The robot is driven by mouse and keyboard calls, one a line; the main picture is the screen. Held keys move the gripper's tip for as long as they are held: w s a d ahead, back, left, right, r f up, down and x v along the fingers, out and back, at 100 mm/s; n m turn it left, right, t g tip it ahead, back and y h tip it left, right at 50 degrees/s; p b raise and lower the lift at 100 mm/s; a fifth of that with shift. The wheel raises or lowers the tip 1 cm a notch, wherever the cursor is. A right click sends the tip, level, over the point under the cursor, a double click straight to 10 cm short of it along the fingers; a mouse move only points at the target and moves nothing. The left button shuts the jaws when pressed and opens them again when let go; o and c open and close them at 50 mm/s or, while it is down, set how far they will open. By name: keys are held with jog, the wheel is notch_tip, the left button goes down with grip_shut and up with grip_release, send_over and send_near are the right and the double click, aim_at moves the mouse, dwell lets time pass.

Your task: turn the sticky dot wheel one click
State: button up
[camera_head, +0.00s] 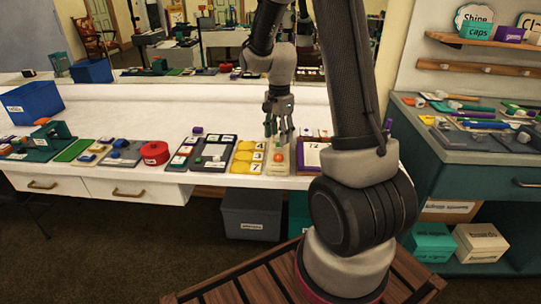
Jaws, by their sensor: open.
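My gripper (279,132) hangs over the white counter with its fingers pointing down, open and with nothing seen between them. Just below the fingertips is a small pale board (276,168) with an orange round piece on it, near the counter's front edge. This may be the sticky dot wheel, but it is too small to be sure. The fingers partly cover the board's back end, and I cannot tell whether they touch it. A round red thing (154,152) lies further left on the counter.
Yellow numbered tiles (247,157) stand close left of the pale board, and a framed "72" card (313,155) close right. Dark trays (202,152) and a blue bin (32,103) are further left. The counter behind is mostly clear. A green-fronted bench (465,178) stands right.

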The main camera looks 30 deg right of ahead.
aim_at(278, 155)
jog(key=shift+f, duration=0.5)
notch_tip(278, 155, down, 7)
jog(key=shift+r, duration=0.1)
jog(key=c, duration=1.1)
